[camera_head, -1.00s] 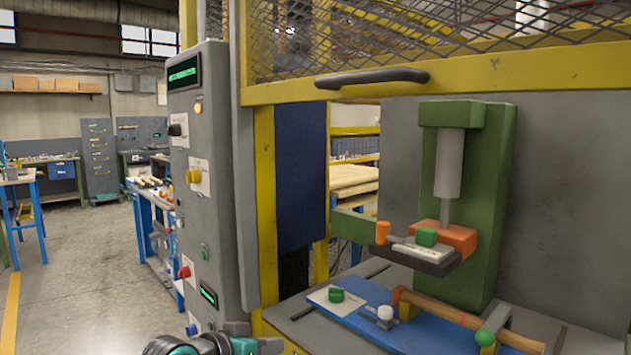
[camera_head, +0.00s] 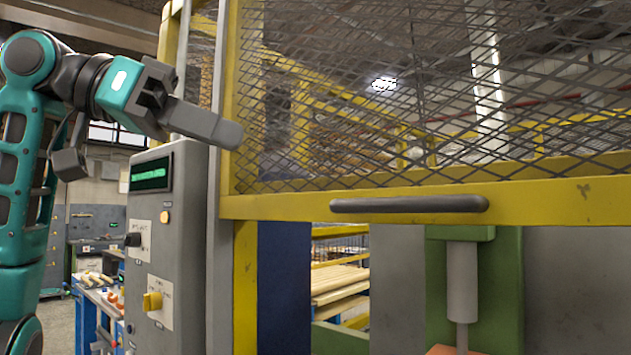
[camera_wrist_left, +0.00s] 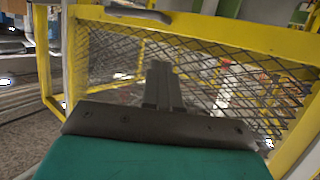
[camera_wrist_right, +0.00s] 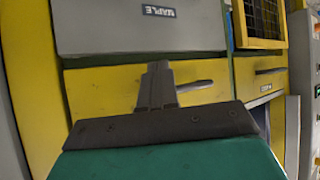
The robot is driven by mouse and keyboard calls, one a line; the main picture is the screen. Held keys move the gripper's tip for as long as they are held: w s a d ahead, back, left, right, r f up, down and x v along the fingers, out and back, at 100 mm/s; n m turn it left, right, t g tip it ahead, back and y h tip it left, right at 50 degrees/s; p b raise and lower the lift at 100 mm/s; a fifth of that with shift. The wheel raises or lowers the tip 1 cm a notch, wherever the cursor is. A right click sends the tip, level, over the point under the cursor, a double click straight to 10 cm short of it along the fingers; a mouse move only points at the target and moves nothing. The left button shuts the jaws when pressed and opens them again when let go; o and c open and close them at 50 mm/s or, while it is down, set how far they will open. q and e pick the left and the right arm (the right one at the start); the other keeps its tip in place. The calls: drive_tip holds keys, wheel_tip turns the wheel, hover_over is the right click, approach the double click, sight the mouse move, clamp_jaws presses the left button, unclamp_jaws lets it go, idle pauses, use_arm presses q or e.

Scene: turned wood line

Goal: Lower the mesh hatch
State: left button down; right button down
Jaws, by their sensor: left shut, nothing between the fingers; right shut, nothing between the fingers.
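The mesh hatch, a yellow frame (camera_head: 560,205) with grey wire mesh, is raised in the head view, leaving the opening below it uncovered. Its dark bar handle (camera_head: 410,204) lies along the bottom rail. My left gripper (camera_head: 234,135) is shut and empty, pointing right at the hatch's left edge, above and left of the handle. Whether it touches the frame I cannot tell. In the left wrist view its fingers (camera_wrist_left: 160,68) stand in front of the mesh, with the handle (camera_wrist_left: 138,12) beyond. My right gripper (camera_wrist_right: 157,68) is shut and empty, before a yellow panel.
A grey control box (camera_head: 165,240) with a display and yellow knob stands left of the hatch. A green press with a grey cylinder (camera_head: 462,285) stands inside the opening. The right wrist view shows a grey bin labelled MAPLE (camera_wrist_right: 140,25) and a dark handle (camera_wrist_right: 194,86).

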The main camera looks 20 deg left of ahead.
use_arm(q)
drive_tip(key=s+f+x, duration=0.1)
drive_tip(key=x, duration=1)
drive_tip(key=shift+s+d+f+m, duration=0.2)
drive_tip(key=shift+s+f+m, duration=0.2)
